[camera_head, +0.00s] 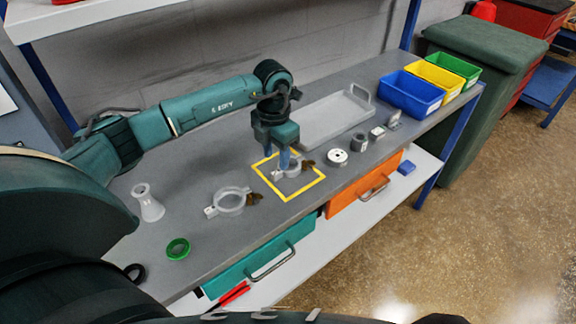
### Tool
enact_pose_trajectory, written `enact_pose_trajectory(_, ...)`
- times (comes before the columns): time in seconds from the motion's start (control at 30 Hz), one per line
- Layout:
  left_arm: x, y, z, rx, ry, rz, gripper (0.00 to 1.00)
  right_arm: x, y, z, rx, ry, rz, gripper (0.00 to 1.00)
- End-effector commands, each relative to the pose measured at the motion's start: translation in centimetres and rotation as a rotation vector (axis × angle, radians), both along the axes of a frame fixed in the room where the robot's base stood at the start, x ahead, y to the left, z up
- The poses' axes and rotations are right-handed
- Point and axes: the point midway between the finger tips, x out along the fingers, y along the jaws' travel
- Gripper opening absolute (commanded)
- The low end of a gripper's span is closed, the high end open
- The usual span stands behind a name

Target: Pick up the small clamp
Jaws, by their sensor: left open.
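The small clamp (293,171), a light grey ring with a brown wing nut, lies on the workbench inside a yellow square outline (319,183). My left gripper (284,161) points down from above and is right over the clamp, with its fingers at the clamp's left side. The fingers are open; whether they touch the clamp is hard to tell. A larger clamp (229,201) with a brown wing nut lies to the left, outside the outline. My right gripper is not in view.
On the bench are a white flanged piece (148,206), a green ring (178,249), a white disc (337,158), a grey cylinder (359,142) and a grey tray (322,121). Blue (410,95), yellow (439,78) and green (454,67) bins stand at the far right end.

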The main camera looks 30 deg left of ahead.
Motion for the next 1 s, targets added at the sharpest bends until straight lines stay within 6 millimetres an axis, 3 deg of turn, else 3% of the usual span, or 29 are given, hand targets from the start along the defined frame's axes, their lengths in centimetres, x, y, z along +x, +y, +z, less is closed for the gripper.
enact_pose_trajectory(0.4, 0.1, 0.0, -4.9, -0.002, 0.002, 0.0, 0.42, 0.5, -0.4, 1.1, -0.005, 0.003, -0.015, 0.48)
enact_pose_trajectory(0.7, 0.1, 0.0, -5.4, 0.0, 0.0, -0.001, 0.41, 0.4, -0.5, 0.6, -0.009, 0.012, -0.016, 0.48)
enact_pose_trajectory(1.0, 0.1, 0.1, -5.4, 0.0, 0.0, -0.001, 0.16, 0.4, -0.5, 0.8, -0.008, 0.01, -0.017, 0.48)
